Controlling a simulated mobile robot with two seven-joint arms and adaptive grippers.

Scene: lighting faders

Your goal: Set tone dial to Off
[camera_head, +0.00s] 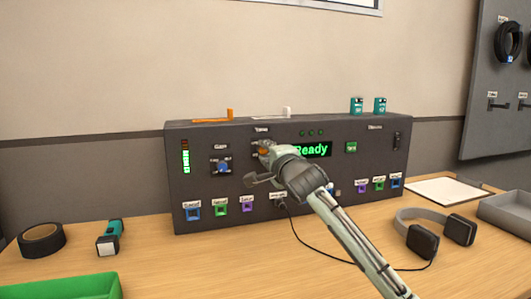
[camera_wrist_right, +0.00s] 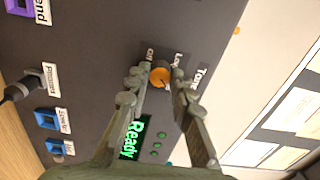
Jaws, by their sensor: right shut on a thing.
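The tone dial is an orange round knob (camera_wrist_right: 160,77) on the front of the dark grey console (camera_head: 290,215). In the right wrist view, small labels stand around it, including Tone, Low and what looks like Off. Which label its mark points at is hard to tell. My right gripper (camera_wrist_right: 159,78) has a finger on each side of the knob and is shut on it. In the head view, my right gripper (camera_head: 264,148) reaches the console's upper middle and hides most of the dial. My left gripper is not in view.
A blue gain dial (camera_head: 223,168) sits left of the tone dial, and a green Ready display (camera_head: 316,150) right of it. A cable plugs in below. Headphones (camera_head: 436,230), a flashlight (camera_head: 110,238), black tape (camera_head: 41,240) and a green tray (camera_head: 65,288) lie on the table.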

